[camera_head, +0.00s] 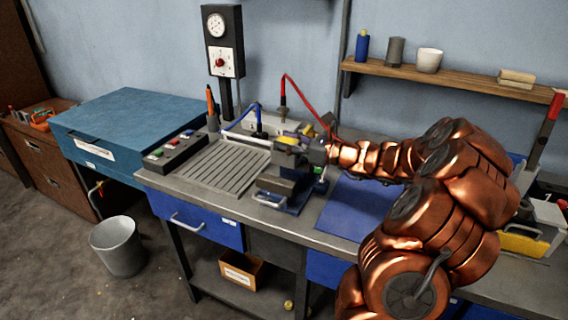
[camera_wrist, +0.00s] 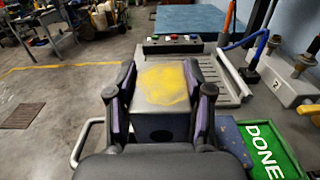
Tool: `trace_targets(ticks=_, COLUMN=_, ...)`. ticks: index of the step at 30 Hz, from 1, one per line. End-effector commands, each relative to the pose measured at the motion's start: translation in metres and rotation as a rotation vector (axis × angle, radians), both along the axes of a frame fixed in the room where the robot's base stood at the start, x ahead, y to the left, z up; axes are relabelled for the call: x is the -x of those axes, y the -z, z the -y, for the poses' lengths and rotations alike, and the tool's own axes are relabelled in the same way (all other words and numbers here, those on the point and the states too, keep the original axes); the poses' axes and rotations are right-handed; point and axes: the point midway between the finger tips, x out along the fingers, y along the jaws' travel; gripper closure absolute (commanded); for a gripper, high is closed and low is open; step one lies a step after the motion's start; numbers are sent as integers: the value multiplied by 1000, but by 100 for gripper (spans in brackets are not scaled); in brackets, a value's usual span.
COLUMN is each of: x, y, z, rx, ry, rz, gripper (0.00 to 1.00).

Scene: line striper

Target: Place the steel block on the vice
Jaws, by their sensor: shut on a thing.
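The steel block (camera_wrist: 163,88), grey with a worn yellow patch on top, sits between the two dark fingers of my gripper (camera_wrist: 160,78) in the wrist view. In the head view my gripper (camera_head: 299,146) is over the vice (camera_head: 283,185), and a yellow bit of the block (camera_head: 289,140) shows at its tip. My gripper is shut on the block. Whether the block's underside touches the vice is hidden.
A green DONE tray (camera_wrist: 268,152) lies right of the vice in the wrist view. A ribbed plate (camera_head: 225,165) and a button box (camera_head: 172,152) are to the left. Blue and red hoses (camera_head: 303,97) rise behind. A blue mat (camera_head: 360,205) lies right, under my arm.

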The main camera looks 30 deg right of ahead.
Motion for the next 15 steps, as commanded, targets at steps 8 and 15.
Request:
trace_targets(ticks=8, x=0, y=23, z=0, rx=-1, ry=0, rz=0, gripper=100)
trace_targets(ticks=15, x=0, y=45, z=1, rx=-2, ry=1, rz=0, gripper=100)
